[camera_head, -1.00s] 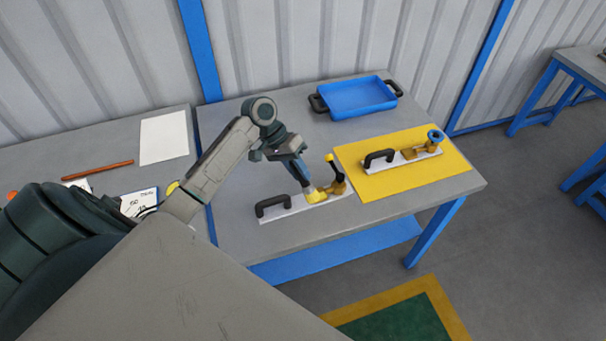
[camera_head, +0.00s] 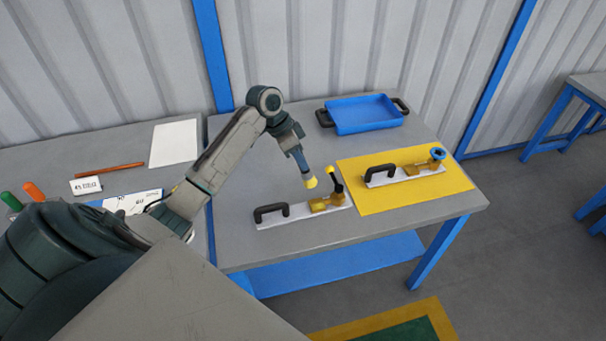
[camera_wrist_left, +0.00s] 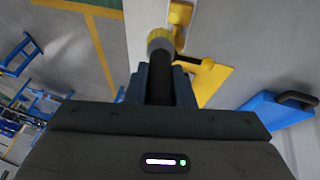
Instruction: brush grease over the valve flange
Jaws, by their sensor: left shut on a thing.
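My left gripper (camera_head: 293,146) is shut on a brush (camera_head: 310,182) with a yellow tip, which points down. In the left wrist view the brush (camera_wrist_left: 160,42) shows a dark handle, a grey collar and a yellow end. The brush is just left of a brass-coloured valve (camera_head: 326,203), apart from it in the head view. This valve sits on a white plate (camera_head: 295,216) with a black handle and has a dark lever with a yellow knob (camera_head: 331,170). I cannot make out grease on its flange. My right gripper is not in view.
A second valve (camera_head: 424,167) with a blue wheel lies on a plate on the yellow mat (camera_head: 385,203). A blue tray (camera_head: 365,115) stands at the back. A white sheet (camera_head: 174,143) and a brown rod (camera_head: 108,169) lie on the left table.

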